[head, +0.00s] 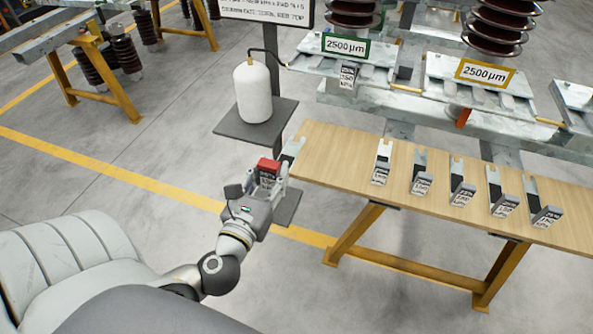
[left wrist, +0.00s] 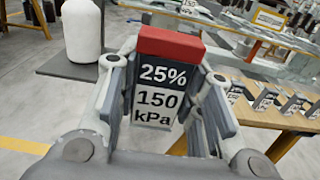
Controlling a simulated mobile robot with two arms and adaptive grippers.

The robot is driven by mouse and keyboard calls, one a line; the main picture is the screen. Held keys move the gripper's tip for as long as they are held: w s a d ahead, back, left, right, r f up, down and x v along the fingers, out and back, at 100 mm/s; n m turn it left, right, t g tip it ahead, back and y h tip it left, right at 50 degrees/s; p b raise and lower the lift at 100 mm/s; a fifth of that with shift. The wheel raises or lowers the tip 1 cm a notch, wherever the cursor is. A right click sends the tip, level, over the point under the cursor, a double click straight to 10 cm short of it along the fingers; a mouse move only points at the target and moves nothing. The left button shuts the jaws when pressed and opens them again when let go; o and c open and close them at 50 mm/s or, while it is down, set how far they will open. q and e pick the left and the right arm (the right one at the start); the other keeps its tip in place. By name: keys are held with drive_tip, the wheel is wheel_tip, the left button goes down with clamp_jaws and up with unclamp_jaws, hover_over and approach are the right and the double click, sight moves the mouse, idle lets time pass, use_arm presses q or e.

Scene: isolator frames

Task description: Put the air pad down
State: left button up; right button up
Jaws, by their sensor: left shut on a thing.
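The air pad is a small block with a red top (head: 269,166) and a dark and white label, which reads 25% and 150 kPa in the left wrist view (left wrist: 162,90). My left gripper (head: 266,181) is shut on it, with a finger on each side. It holds the block upright, just off the left end of the wooden table (head: 325,143). A grey lower shelf (head: 288,208) shows partly behind and below the gripper. My right gripper is in neither view.
A white tank (head: 252,93) stands on a grey upper shelf (head: 228,126). Several forked plates with labelled blocks (head: 422,183) lie along the table. Behind are metal frames with 2500 µm signs (head: 345,46) and brown insulators. Bare wood shows between the plates.

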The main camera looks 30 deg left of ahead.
sight(292, 164)
use_arm(q)
drive_tip(key=w+f, duration=0.1)
drive_tip(key=w, duration=0.1)
drive_tip(key=w+a+f, duration=0.1)
drive_tip(key=w, duration=0.1)
drive_tip(key=w+f, duration=0.1)
drive_tip(key=w, duration=0.2)
drive_tip(key=shift+a, duration=0.25)
drive_tip(key=w+f, duration=0.1)
drive_tip(key=w+f+b, duration=0.1)
drive_tip(key=f, duration=0.1)
drive_tip(key=w+f, duration=0.2)
drive_tip(key=shift+a+b, duration=0.3)
drive_tip(key=shift+a, duration=0.05)
drive_tip(key=shift+w+f, duration=0.1)
drive_tip(key=shift+f, duration=0.1)
drive_tip(key=f, duration=0.2)
drive_tip(key=f+b, duration=0.1)
drive_tip(key=shift+w+a+f, duration=0.1)
drive_tip(key=shift+w+f, duration=0.15)
drive_tip(key=shift+f, duration=0.05)
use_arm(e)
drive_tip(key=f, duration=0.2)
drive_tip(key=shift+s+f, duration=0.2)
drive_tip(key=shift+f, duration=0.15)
use_arm(q)
drive_tip(key=shift+f, duration=0.1)
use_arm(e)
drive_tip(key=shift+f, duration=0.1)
